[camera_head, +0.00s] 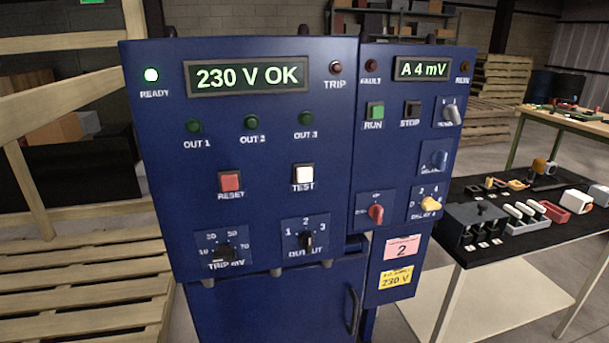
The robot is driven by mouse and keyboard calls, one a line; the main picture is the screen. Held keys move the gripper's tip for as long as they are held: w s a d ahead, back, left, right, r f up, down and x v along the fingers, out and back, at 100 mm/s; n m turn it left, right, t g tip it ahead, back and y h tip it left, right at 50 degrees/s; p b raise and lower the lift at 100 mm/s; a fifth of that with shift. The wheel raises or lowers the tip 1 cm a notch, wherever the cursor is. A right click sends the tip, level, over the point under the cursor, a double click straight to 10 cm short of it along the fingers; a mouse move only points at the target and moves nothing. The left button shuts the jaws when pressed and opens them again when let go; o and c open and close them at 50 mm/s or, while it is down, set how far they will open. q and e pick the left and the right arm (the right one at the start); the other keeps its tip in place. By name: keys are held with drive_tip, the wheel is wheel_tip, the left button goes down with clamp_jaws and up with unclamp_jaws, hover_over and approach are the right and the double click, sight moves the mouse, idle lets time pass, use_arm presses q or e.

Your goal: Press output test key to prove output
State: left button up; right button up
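The white TEST key (303,174) sits on the blue control panel (160,180), right of the red RESET key (230,182). The OUTPUT selector (307,241) below it is marked 1, 2, 3, and its pointer appears to be near 2. The green lamps OUT 1 (194,126), OUT 2 (252,122) and OUT 3 (306,118) look dark. The display (247,77) reads 230 V OK. The READY lamp (151,75) is lit, and the TRIP lamp (336,68) looks dark. Neither of my grippers is in view.
The right-hand panel has an A 4 mV display (422,68), RUN (375,111) and STOP (412,108) keys and several knobs. A pink label (402,248) below reads 2. A black-topped table (470,185) with parts stands right, wooden pallets (90,270) left.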

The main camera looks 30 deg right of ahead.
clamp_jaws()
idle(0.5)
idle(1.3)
